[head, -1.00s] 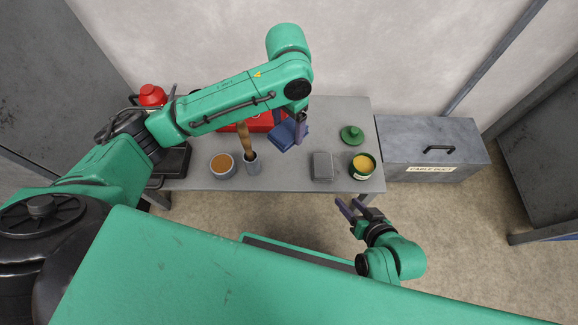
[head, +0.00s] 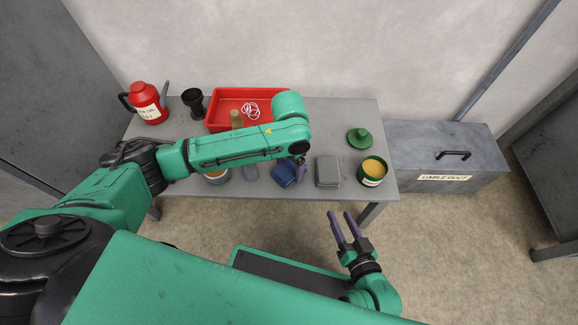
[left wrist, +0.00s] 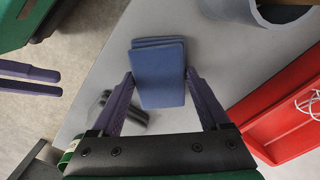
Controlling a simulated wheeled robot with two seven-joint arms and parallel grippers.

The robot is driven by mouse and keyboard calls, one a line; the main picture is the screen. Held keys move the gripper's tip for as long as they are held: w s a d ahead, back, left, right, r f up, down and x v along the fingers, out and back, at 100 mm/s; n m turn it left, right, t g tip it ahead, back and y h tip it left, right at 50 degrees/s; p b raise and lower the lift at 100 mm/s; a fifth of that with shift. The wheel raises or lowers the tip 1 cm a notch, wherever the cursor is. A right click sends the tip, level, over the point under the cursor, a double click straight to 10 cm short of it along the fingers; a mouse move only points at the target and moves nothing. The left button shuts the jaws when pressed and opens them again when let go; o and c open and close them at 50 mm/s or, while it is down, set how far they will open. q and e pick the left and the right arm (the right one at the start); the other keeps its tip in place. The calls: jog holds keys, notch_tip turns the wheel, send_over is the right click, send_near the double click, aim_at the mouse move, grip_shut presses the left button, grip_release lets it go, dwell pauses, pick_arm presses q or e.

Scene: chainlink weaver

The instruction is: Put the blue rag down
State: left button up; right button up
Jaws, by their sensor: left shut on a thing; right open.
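The blue rag (head: 284,174), a folded flat pad, is at the front part of the grey table (head: 302,188). My left gripper (head: 299,169) is shut on it. In the left wrist view the rag (left wrist: 158,72) sits between the two purple fingers of the left gripper (left wrist: 160,82). I cannot tell whether the rag touches the table top. My right gripper (head: 345,224) is open and empty, in front of the table's front edge.
A green tin (head: 372,171) and a green lid (head: 359,138) are further right. A grey cup (head: 250,171) stands to the left. A red tray (head: 222,97) is behind, partly covered by my arm.

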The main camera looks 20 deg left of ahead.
aim_at(289, 168)
pick_arm(q)
jog(key=o, duration=1.1)
jog(key=shift+c, duration=0.2)
notch_tip(289, 168, up, 12)
jog(key=p, duration=0.6)
jog(key=shift+p, duration=0.4)
pick_arm(e)
notch_tip(289, 168, up, 7)
jog(key=g, duration=0.1)
jog(key=shift+s+r+n+g, duration=0.15)
jog(key=shift+s+n+g, duration=0.15)
jog(key=shift+n, duration=0.1)
